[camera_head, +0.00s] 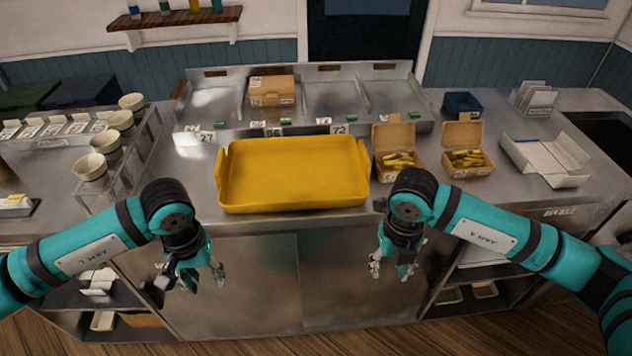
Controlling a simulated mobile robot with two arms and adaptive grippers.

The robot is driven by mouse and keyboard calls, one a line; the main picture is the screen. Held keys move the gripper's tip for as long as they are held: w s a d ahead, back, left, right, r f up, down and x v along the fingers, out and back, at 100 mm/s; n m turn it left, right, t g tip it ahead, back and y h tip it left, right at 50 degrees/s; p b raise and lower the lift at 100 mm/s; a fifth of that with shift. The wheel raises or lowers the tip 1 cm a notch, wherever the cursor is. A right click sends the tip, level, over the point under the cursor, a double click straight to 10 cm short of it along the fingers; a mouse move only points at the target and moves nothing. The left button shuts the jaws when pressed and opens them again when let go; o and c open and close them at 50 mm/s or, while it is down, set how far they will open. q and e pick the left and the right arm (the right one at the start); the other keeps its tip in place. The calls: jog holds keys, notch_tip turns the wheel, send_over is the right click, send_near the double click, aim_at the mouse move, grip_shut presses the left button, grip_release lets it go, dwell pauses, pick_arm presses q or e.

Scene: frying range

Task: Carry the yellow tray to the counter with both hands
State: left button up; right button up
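The yellow tray (292,184) rests on the steel counter (195,190), close to its front edge. It looks empty, with raised ends at left and right. My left gripper (205,282) hangs below and to the left of the tray, in front of the counter. Its fingers are apart with nothing between them. My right gripper (392,272) hangs below and to the right of the tray, also with fingers apart and empty. Neither gripper touches the tray.
Two open boxes of yellow food (400,160) (467,160) stand right of the tray. A white open carton (545,158) lies further right. Several cups (107,145) stand in a rack at left. A sectioned steel unit (333,97) with a closed box (272,92) is behind the tray.

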notch_tip(320, 180, up, 13)
jog(key=shift+s, duration=0.35)
jog(key=shift+f, duration=0.1)
dwell(0.3)
